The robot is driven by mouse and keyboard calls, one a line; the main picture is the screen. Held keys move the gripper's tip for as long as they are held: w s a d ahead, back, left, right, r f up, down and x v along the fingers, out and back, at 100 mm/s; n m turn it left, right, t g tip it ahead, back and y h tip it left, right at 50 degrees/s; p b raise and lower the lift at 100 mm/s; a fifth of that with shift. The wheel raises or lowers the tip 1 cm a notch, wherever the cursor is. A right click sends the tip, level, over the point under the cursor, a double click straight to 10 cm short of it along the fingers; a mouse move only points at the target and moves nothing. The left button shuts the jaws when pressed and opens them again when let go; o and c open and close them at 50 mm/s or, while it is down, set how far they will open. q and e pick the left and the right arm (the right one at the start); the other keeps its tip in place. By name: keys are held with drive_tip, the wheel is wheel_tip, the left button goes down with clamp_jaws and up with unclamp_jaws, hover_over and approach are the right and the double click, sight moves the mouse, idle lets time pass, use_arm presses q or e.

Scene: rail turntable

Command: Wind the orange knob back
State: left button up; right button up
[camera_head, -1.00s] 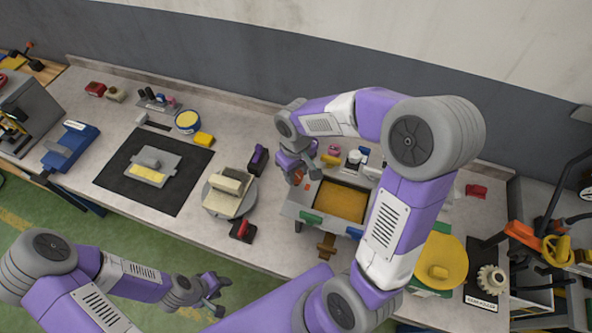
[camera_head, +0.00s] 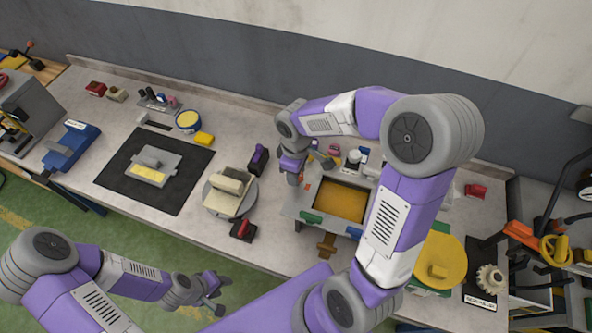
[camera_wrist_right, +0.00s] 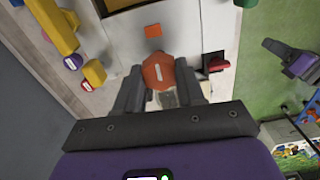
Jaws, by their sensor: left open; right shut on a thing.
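The orange knob (camera_wrist_right: 158,72) is an octagonal cap with a white line across it, in the upper middle of the right wrist view. My right gripper (camera_wrist_right: 158,80) has a finger on each side of the knob and is shut on it. In the head view my right gripper (camera_head: 294,178) points down at the left corner of a grey box (camera_head: 296,211) with an orange-brown inside; its own wrist hides the knob there. My left gripper (camera_head: 217,298) is open and empty, over the floor in front of the bench, away from the knob.
A small orange square (camera_wrist_right: 153,30) lies near the knob. Left of the box stands a round turntable (camera_head: 214,208) with pale blocks, beside a red-and-black clamp (camera_head: 243,229). A black mat (camera_head: 118,188) lies further left. A yellow disc (camera_head: 440,255) is at the right.

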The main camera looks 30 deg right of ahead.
drive_tip(key=o, duration=1)
drive_tip(key=shift+o, duration=0.2)
wheel_tip(320, 180, up, 8)
drive_tip(key=shift+f, duration=0.2)
